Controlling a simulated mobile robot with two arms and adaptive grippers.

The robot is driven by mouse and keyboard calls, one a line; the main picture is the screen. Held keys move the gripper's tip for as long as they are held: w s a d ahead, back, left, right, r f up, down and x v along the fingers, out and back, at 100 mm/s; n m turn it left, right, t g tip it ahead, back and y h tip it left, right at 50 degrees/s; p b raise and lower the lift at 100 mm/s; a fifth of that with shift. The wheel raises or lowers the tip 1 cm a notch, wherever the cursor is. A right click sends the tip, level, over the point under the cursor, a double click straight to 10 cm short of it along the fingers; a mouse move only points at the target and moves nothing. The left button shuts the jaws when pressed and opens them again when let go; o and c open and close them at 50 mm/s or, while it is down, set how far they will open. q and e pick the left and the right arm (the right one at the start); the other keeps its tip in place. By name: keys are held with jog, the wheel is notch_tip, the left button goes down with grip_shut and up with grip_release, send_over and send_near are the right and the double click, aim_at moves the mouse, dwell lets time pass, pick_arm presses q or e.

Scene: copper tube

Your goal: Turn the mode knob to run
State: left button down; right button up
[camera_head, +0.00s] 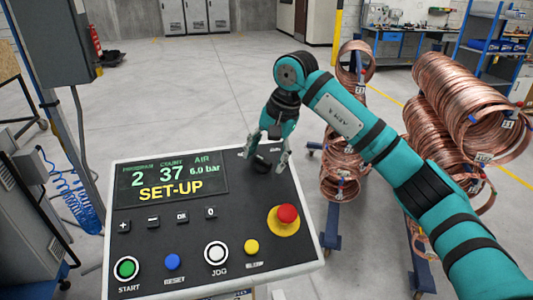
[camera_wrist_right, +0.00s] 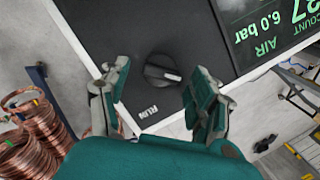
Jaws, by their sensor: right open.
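The black mode knob (camera_wrist_right: 160,70) sits on the dark control panel (camera_wrist_right: 105,30), with a white pointer mark on it. The word RUN shows on the panel beside the knob in the right wrist view. In the head view the knob (camera_head: 262,164) is partly hidden by my gripper. The panel display (camera_head: 170,183) reads SET-UP. My right gripper (camera_head: 264,162) is over the panel's upper right part. It is open, with one finger on each side of the knob in the right wrist view (camera_wrist_right: 158,92); I cannot tell whether they touch it. My left gripper is not in view.
A red emergency button (camera_head: 287,214) on a yellow base stands on the panel below my right gripper. A green START button (camera_head: 126,268) and other buttons line the lower panel. Copper coils (camera_head: 455,100) on blue racks stand to the right. Floor behind the panel is clear.

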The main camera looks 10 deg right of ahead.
jog(key=c, duration=1.2)
jog(key=shift+o, duration=0.2)
jog(key=m+b, duration=0.2)
jog(key=b, duration=0.1)
jog(key=shift+d+f+m+t, duration=0.1)
jog(key=shift+f+m+t, duration=0.1)
jog(key=shift+m+t, duration=0.15)
jog(key=m+b, duration=0.2)
jog(key=m+t+b, duration=0.1)
jog(key=m+b, duration=0.1)
jog(key=m+t+y+b, duration=0.1)
jog(key=m+b, duration=0.2)
jog(key=shift+s+f, duration=0.1)
jog(key=shift+s, duration=0.2)
jog(key=m+b, duration=0.2)
jog(key=m+t+b, duration=0.1)
jog(key=m+b, duration=0.1)
jog(key=m, duration=0.1)
jog(key=shift+s+t, duration=0.2)
jog(key=shift+t, duration=0.05)
jog(key=shift+m+t+h+b, duration=0.45)
jog(key=shift+m+b, duration=0.75)
jog(key=shift+m, duration=0.45)
jog(key=shift+s, duration=0.1)
jog(key=o, duration=1.2)
jog(key=shift+c, duration=0.2)
